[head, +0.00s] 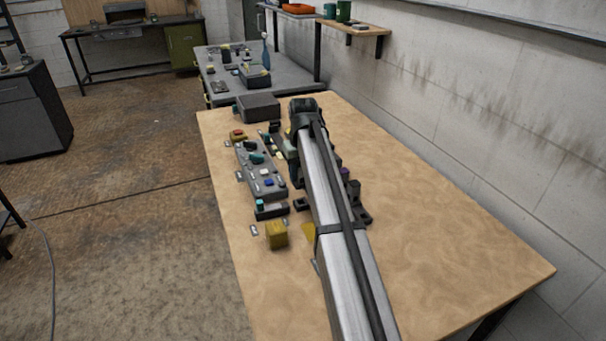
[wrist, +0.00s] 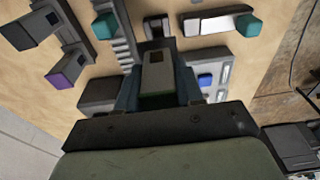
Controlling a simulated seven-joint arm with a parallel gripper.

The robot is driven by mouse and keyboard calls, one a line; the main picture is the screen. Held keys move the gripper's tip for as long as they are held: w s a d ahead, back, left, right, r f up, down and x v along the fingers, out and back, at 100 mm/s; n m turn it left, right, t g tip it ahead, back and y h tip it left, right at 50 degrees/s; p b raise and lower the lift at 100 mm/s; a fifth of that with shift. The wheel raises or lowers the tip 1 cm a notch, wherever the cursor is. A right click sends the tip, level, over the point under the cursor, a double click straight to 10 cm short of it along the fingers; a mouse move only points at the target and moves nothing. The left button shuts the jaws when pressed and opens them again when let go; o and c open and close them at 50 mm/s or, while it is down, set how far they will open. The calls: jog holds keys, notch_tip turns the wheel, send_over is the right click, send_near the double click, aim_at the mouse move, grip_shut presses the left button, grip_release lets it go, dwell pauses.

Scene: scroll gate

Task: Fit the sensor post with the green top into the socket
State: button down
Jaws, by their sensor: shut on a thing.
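My gripper (wrist: 157,88) shows in the wrist view with its fingers shut on a grey block (wrist: 156,72) that has a dark square on its face. No green shows on this block, and I cannot tell whether it is the sensor post. Two pieces with teal-green ends stand beyond it: one at upper left (wrist: 105,26) and one at upper right (wrist: 247,26). A dark part with a pale face (wrist: 156,25) lies straight ahead of the block; I cannot tell whether it is the socket. In the head view my arm hides the gripper and the block.
A grey panel (head: 262,176) with small coloured parts lies along the left of the wooden table (head: 430,250). A yellow cube (head: 277,235) stands near the front, and a dark box (head: 258,107) at the back. A purple-ended piece (wrist: 66,70) is left of my gripper. The table's right side is clear.

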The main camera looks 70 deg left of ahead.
aim_at(301, 189)
jog(key=shift+f, duration=0.1)
jog(key=shift+f, duration=1.95)
jog(key=shift+f, duration=1.45)
dwell(1.0)
jog(key=c, duration=0.6)
grip_release()
jog(key=shift+c, duration=0.2)
jog(key=shift+o, duration=0.5)
jog(key=shift+o, duration=1.9)
jog(key=shift+r, duration=0.1)
